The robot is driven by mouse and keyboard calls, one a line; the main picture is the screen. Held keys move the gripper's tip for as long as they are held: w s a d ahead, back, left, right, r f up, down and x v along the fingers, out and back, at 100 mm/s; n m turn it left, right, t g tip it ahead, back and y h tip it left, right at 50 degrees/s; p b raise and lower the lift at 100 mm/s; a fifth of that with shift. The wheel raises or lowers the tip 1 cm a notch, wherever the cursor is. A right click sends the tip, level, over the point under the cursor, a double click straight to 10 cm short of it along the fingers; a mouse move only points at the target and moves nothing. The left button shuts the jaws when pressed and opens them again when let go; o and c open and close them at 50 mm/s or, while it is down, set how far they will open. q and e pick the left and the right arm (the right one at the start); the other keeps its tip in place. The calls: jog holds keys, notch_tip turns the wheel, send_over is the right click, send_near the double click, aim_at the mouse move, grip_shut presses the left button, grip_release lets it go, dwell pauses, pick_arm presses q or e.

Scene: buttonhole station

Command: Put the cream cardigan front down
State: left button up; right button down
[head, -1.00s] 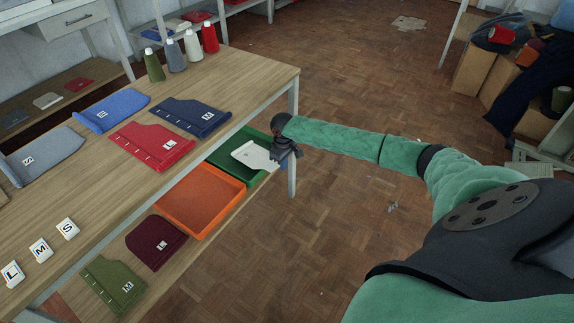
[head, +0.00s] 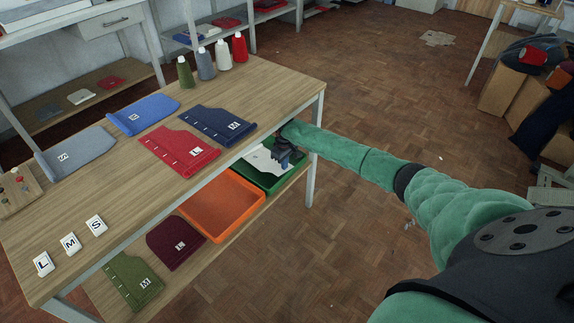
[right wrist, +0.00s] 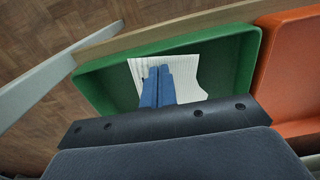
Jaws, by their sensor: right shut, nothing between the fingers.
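The cream cardigan front (head: 262,161) lies in the green tray (head: 274,184) on the low shelf, partly hidden by my right gripper and the table edge in the head view. In the right wrist view the ribbed cream front (right wrist: 187,72) lies inside the green tray (right wrist: 232,58). My right gripper (head: 284,160) is over it. Its blue fingers (right wrist: 158,70) are together with nothing between them, pointing at the cream front. Whether the tips touch the cloth I cannot tell. My left gripper is not in view.
An orange tray (head: 222,206) stands beside the green one. Maroon (head: 174,246) and olive (head: 128,282) pieces lie on the low shelf. The tabletop above holds red (head: 180,152), navy (head: 214,122) and blue (head: 144,112) pieces, cones and letter blocks. A table leg (head: 315,150) stands close to my right arm.

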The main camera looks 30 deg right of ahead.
jog(key=shift+s, duration=0.1)
jog(key=s+d+b, duration=0.1)
jog(key=s+d, duration=0.2)
jog(key=s, duration=0.4)
jog(key=s+d+b, duration=0.2)
jog(key=s+d, duration=0.1)
jog(key=s, duration=0.5)
notch_tip(320, 180, up, 10)
jog(key=p, duration=0.1)
jog(key=s+a+f+n+p, duration=0.1)
jog(key=s+a+p, duration=0.2)
jog(key=a, duration=0.7)
jog(key=s+a+f+n+y+p, duration=0.1)
jog(key=s+a+p, duration=0.3)
jog(key=s+a, duration=0.4)
jog(key=a, duration=0.3)
jog(key=shift+s+a+f, duration=0.15)
